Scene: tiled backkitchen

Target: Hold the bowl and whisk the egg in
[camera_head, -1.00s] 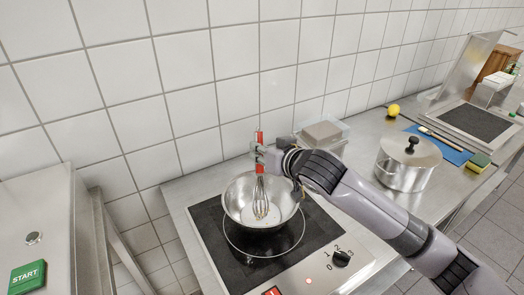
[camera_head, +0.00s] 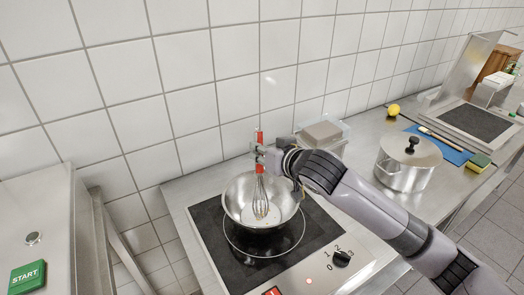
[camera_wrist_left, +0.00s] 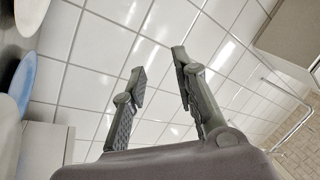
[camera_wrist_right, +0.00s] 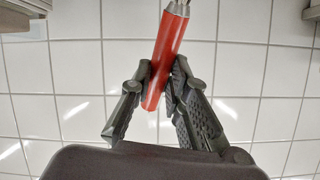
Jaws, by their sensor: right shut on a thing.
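A steel bowl (camera_head: 236,208) stands on the black hob at the middle of the head view. A whisk (camera_head: 260,196) stands nearly upright with its wires down inside the bowl. Some pale stuff shows at the bowl's bottom around the wires; I cannot tell exactly what it is. My right gripper (camera_head: 262,154) is shut on the whisk's red handle, which also shows in the right wrist view (camera_wrist_right: 165,62). My left gripper (camera_wrist_left: 158,80) shows only in the left wrist view. Its fingers are apart with nothing between them, facing the tiled wall. No gripper is seen on the bowl.
The hob (camera_head: 290,251) has a dial at its right front. A lidded pot (camera_head: 407,172), a clear container (camera_head: 322,132), a lemon (camera_head: 393,110), a blue board (camera_head: 455,154) and a sponge (camera_head: 478,163) are on the counter. A tiled wall stands close behind.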

